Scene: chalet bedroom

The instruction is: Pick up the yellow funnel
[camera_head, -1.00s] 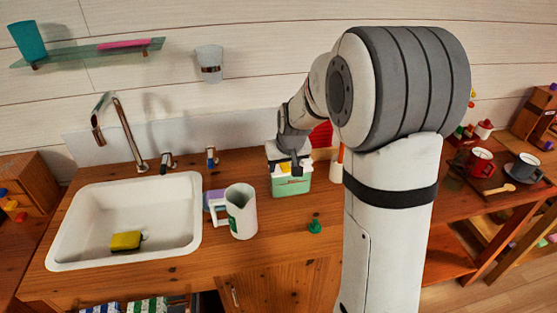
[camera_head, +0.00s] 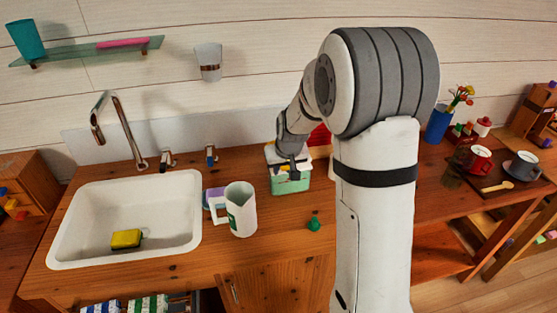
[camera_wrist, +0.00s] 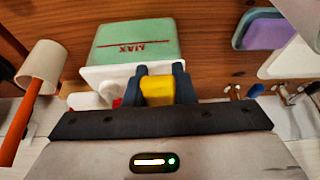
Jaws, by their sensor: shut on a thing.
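In the wrist view, my gripper (camera_wrist: 155,82) is shut with its two dark fingers on either side of a yellow piece, the yellow funnel (camera_wrist: 157,93). Only a blocky part of the funnel shows between the fingers, so its full shape is hidden. It is at the white rim of a green container marked MAX (camera_wrist: 135,42). In the head view, my gripper (camera_head: 293,168) is over the same green container (camera_head: 290,184) on the wooden counter. I cannot tell whether the funnel is clear of the container.
A white jug (camera_head: 241,211) stands left of the container, with a purple item (camera_head: 215,197) behind it. A small green object (camera_head: 314,223) sits in front. The white sink (camera_head: 75,232) holds a yellow sponge (camera_head: 126,238). The tap (camera_head: 123,128) rises behind the sink.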

